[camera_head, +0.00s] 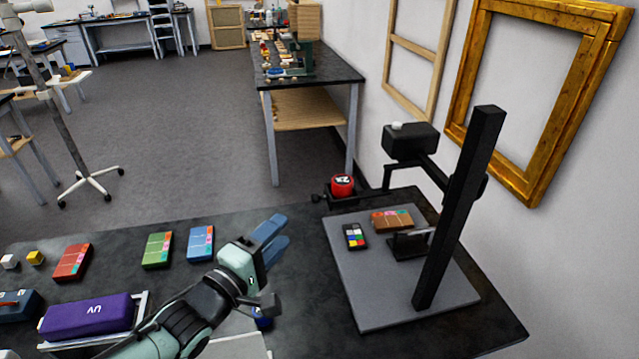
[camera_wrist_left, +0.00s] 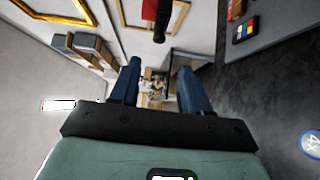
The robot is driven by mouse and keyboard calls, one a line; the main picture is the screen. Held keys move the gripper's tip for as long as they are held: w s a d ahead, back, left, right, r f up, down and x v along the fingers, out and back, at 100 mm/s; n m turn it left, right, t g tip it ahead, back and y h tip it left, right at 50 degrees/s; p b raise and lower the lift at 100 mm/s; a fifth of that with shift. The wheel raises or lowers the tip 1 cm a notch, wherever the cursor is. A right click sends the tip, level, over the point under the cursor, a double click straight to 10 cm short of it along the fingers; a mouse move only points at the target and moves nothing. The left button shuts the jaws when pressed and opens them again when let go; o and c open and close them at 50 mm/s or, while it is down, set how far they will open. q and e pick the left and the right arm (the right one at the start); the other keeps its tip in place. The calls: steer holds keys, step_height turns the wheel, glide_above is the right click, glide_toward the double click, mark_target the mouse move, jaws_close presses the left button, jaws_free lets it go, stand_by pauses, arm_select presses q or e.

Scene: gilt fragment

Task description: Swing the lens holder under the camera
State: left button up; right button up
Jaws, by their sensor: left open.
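The camera (camera_head: 410,142) is a black box on an arm of the dark upright column (camera_head: 462,205). A round red-topped lens piece (camera_head: 343,185) sits in a dark holder (camera_head: 338,197) with a small knob at its left, at the far left corner of the grey stand base, left of the camera. In the left wrist view a red part (camera_wrist_left: 149,9) and a dark rod end (camera_wrist_left: 161,24) show at the top edge. My left gripper (camera_head: 277,236) has blue fingers, open and empty, left of the base and nearer than the holder. My right gripper is out of view.
On the grey base (camera_head: 375,305) lie a colour chart (camera_head: 355,236) and a brown block (camera_head: 392,220) by a small black stand. Red, green and blue boxes (camera_head: 201,243) and a purple UV case (camera_head: 87,316) lie left. A blue round piece (camera_wrist_left: 311,144) lies on the bench.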

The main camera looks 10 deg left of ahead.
mark_target(313, 201)
arm_select(q)
steer(key=p+x, duration=0.1)
steer(key=x, duration=1.1)
steer(key=shift+w+d+r+p, duration=0.15)
steer(key=shift+w+d+p, duration=0.1)
steer(key=shift+p, duration=0.1)
